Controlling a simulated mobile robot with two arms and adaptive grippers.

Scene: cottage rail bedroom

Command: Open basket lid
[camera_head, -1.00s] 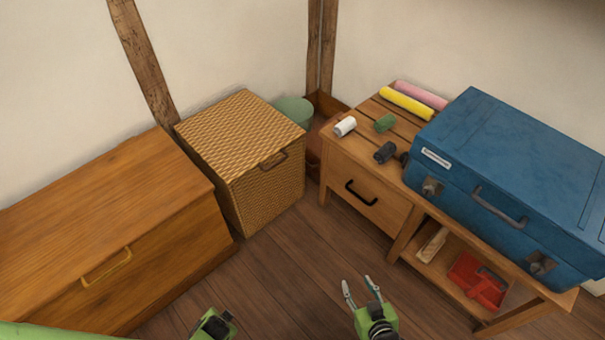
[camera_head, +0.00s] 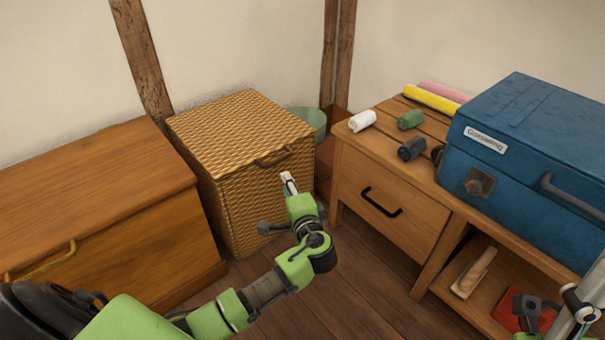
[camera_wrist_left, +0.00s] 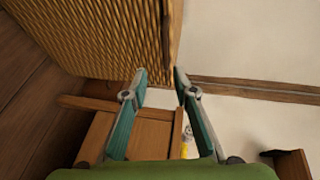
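The wicker basket (camera_head: 238,195) stands in the corner with its woven lid (camera_head: 235,125) closed. A brown handle (camera_head: 273,157) sits at the lid's front edge. My left gripper (camera_head: 289,181) is just below and right of the handle, in front of the basket. In the left wrist view its two fingers (camera_wrist_left: 160,75) are apart with nothing between them. The wicker side (camera_wrist_left: 90,35) and a brown strip, perhaps the handle, lie just beyond the fingertips; contact cannot be told. Part of my right gripper (camera_head: 527,308) shows at the lower right; its fingers are unclear.
A wooden chest (camera_head: 90,185) stands close left of the basket. A wooden bench (camera_head: 385,180) with a drawer stands right, bearing a blue case (camera_head: 530,120) and small rolls. A green bin (camera_head: 312,120) is behind the basket. Some floor (camera_head: 360,290) is clear between them.

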